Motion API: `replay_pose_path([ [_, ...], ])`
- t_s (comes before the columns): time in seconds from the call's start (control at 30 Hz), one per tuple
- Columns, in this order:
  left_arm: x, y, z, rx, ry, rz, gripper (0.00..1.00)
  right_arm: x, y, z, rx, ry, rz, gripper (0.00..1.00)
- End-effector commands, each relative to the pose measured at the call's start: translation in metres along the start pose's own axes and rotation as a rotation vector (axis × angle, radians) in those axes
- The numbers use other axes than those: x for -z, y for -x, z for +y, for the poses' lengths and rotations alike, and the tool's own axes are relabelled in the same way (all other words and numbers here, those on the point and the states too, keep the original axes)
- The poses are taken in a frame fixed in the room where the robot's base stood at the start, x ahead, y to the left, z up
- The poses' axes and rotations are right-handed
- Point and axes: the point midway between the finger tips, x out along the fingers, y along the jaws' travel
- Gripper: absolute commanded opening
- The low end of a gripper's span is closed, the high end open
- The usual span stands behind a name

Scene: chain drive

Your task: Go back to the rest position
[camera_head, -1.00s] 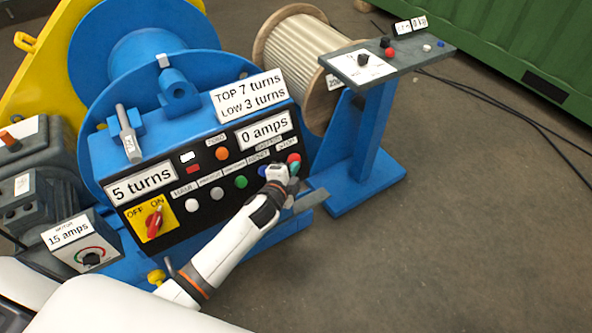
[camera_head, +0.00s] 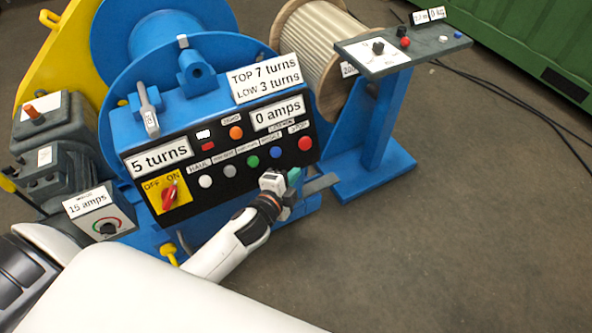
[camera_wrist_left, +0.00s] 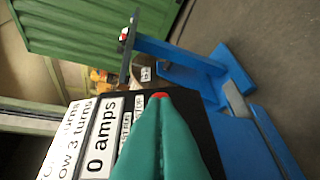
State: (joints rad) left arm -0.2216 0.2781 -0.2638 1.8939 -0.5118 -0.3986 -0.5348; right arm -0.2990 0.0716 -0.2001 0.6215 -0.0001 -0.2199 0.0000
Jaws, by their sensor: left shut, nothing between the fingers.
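My left gripper (camera_head: 293,178) is in front of the lower right part of the black control panel (camera_head: 233,181), below the red stop button (camera_head: 305,143). Its green fingers are shut and hold nothing. In the left wrist view the shut fingers (camera_wrist_left: 160,105) cover much of the panel, and only the top of the red button (camera_wrist_left: 160,95) shows beyond their tips. I cannot tell from that view how far apart they are. The panel signs read "5 turns" (camera_head: 158,157) and "0 amps" (camera_head: 277,113). My right gripper is not in view.
A blue stand with a grey control top (camera_head: 425,52) is at the right. A wooden cable drum (camera_head: 308,50) stands behind. A motor box marked "15 amps" (camera_head: 103,217) is at the lower left. Open floor (camera_head: 460,230) lies to the right, with black cables near the green container (camera_head: 530,45).

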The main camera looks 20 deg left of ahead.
Motion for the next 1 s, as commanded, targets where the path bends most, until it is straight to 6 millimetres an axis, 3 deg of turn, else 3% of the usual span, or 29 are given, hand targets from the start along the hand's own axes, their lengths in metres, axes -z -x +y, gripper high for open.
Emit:
replay_pose_path([
  [0.43, 0.0, 0.0, 0.0, 0.0, 0.0, 0.0, 0.0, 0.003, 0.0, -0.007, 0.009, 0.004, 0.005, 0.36],
  [0.57, 0.007, -0.002, -0.016, 0.034, 0.026, 0.015, 0.0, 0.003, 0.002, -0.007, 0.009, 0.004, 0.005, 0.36],
  [0.67, 0.024, -0.004, -0.057, 0.12, 0.096, 0.056, 0.0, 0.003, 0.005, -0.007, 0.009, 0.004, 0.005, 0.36],
  [0.77, 0.05, 0.001, -0.121, 0.245, 0.211, 0.128, 0.0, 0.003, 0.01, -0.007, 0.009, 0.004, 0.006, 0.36],
  [0.87, 0.076, 0.02, -0.192, 0.374, 0.344, 0.222, 0.0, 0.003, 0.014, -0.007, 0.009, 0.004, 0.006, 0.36],
  [1.0, 0.107, 0.067, -0.284, 0.534, 0.529, 0.379, 0.0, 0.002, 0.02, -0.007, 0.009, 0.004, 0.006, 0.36],
])
